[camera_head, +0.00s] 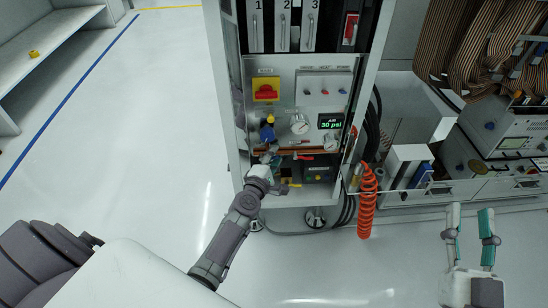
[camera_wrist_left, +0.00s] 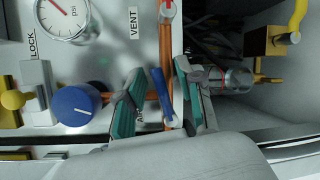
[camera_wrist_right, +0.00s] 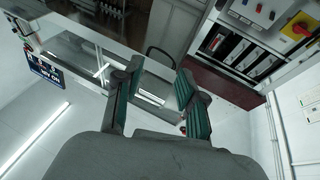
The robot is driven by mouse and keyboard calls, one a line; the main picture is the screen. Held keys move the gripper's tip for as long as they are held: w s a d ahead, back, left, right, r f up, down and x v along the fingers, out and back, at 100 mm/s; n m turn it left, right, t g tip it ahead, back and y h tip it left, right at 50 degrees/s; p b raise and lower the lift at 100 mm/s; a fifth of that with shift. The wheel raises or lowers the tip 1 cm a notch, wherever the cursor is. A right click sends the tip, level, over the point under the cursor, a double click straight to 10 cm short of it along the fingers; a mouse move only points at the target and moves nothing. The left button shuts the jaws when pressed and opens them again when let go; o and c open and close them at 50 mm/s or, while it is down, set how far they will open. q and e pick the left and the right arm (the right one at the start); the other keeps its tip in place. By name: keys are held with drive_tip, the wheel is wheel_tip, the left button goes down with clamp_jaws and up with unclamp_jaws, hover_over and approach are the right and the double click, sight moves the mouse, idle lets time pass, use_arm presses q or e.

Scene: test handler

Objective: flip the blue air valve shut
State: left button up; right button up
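The blue air valve lever (camera_wrist_left: 162,95) shows in the left wrist view on a copper pipe (camera_wrist_left: 166,48). It lies nearly along the pipe, slightly tilted from it. My left gripper (camera_wrist_left: 160,88) is open, with one teal-padded finger on each side of the lever; I cannot tell whether either finger touches it. In the head view my left gripper (camera_head: 271,157) is at the lower panel and hides the blue lever. My right gripper (camera_head: 468,215) is open and empty over the floor at the right; its spread fingers also show in the right wrist view (camera_wrist_right: 157,95).
A blue round knob (camera_wrist_left: 75,104) and a gauge (camera_wrist_left: 62,16) sit beside the pipe. A red lever (camera_head: 304,157) is right of my left gripper. The display (camera_head: 330,121) reads 30 psi. A coiled orange hose (camera_head: 366,200) hangs at the right. Floor at left is clear.

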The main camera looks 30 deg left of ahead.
use_arm(q)
clamp_jaws()
drive_tip(key=shift+m+p, duration=0.3)
drive_tip(key=shift+p, duration=0.5)
drive_tip(key=shift+f+m+g+p, duration=0.2)
drive_tip(key=shift+m+g+p, duration=0.2)
drive_tip(key=shift+p, duration=0.4)
drive_tip(key=shift+f+m+p, duration=0.4)
drive_tip(key=shift+m+p, duration=0.1)
drive_tip(key=shift+p, duration=0.4)
use_arm(e)
drive_tip(key=s+d+f+g+h, duration=0.2)
drive_tip(key=s+f+g, duration=0.2)
drive_tip(key=f, duration=0.5)
drive_tip(key=s+d+f+g+h, duration=0.2)
drive_tip(key=s+f+g, duration=0.1)
drive_tip(key=f+g, duration=0.6)
drive_tip(key=shift+s+d+m, duration=0.3)
drive_tip(key=shift+s+d, duration=0.1)
use_arm(q)
unclamp_jaws()
drive_tip(key=shift+d, duration=0.1)
